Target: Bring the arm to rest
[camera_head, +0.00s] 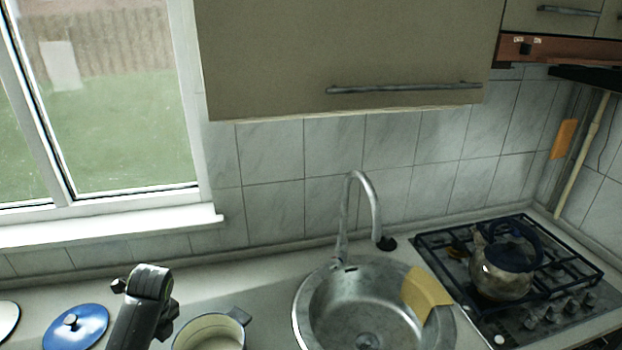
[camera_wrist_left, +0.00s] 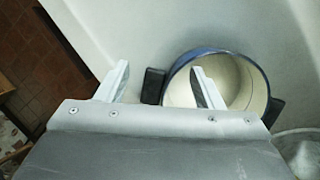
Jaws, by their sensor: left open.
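My left gripper (camera_wrist_left: 163,82) is open, with its two pale fingers apart and nothing between them that I can see gripped. One finger overlaps the opening of an enamel pot (camera_wrist_left: 250,72) in the left wrist view; I cannot tell whether it is inside or above the pot. The pot has a cream inside, a blue rim and dark handles. In the head view the pot (camera_head: 182,340) stands on the counter at the bottom, just right of my left arm (camera_head: 145,300). My left fingertips are hidden there. My right gripper is not in view.
A blue lid (camera_head: 88,322) lies on the counter left of my arm. A round steel sink (camera_head: 325,325) with a tall tap (camera_head: 366,190) and a yellow cloth (camera_head: 428,290) is to the right. A kettle (camera_head: 490,280) stands on the gas hob (camera_head: 590,270). A cupboard (camera_head: 345,50) hangs above.

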